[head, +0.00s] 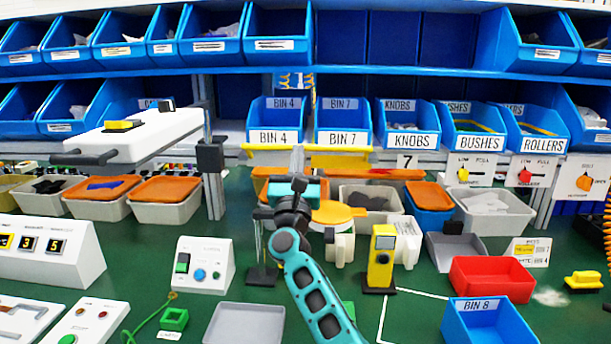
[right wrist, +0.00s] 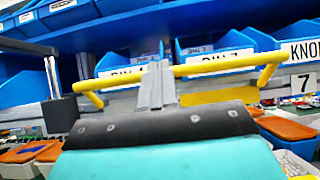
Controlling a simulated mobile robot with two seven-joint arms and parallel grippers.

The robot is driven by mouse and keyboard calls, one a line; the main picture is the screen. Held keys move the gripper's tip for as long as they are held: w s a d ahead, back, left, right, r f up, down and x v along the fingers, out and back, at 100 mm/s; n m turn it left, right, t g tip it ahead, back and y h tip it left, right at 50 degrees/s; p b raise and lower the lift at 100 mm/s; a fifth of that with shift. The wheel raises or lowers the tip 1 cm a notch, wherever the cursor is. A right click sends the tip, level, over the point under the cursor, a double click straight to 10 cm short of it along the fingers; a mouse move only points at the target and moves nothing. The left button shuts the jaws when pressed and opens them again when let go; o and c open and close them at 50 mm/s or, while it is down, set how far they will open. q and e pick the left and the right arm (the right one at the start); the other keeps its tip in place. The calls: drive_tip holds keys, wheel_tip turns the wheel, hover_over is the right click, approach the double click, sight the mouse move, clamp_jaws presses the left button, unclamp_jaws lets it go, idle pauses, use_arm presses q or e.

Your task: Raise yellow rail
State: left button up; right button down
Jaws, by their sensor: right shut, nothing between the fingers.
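The yellow rail (head: 345,149) runs level below the labelled blue bins at the back of the bench. In the right wrist view the rail (right wrist: 222,68) is a bar with a bent end at each side. My right gripper (right wrist: 157,72) is shut and empty, with its grey fingers overlapping the middle of the rail; I cannot tell whether they touch it. In the head view my right gripper (head: 296,188) is just below the rail, its fingertips hard to make out. My left gripper is not in view.
A yellow panel (right wrist: 215,96) lies behind and below the rail. A black block on a post (head: 210,157) stands left of it, beside a white machine (head: 150,135). Blue bins (head: 343,138) are close above. Trays and a yellow device (head: 381,262) crowd the green bench.

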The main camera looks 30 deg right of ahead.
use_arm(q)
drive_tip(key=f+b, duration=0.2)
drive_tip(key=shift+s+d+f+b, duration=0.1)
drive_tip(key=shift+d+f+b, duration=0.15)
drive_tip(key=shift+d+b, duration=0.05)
use_arm(e)
drive_tip(key=r, duration=0.1)
drive_tip(key=w+d+r, duration=0.1)
drive_tip(key=w+r, duration=0.1)
drive_tip(key=shift+w+d+r, duration=0.2)
drive_tip(key=shift+d+r, duration=0.05)
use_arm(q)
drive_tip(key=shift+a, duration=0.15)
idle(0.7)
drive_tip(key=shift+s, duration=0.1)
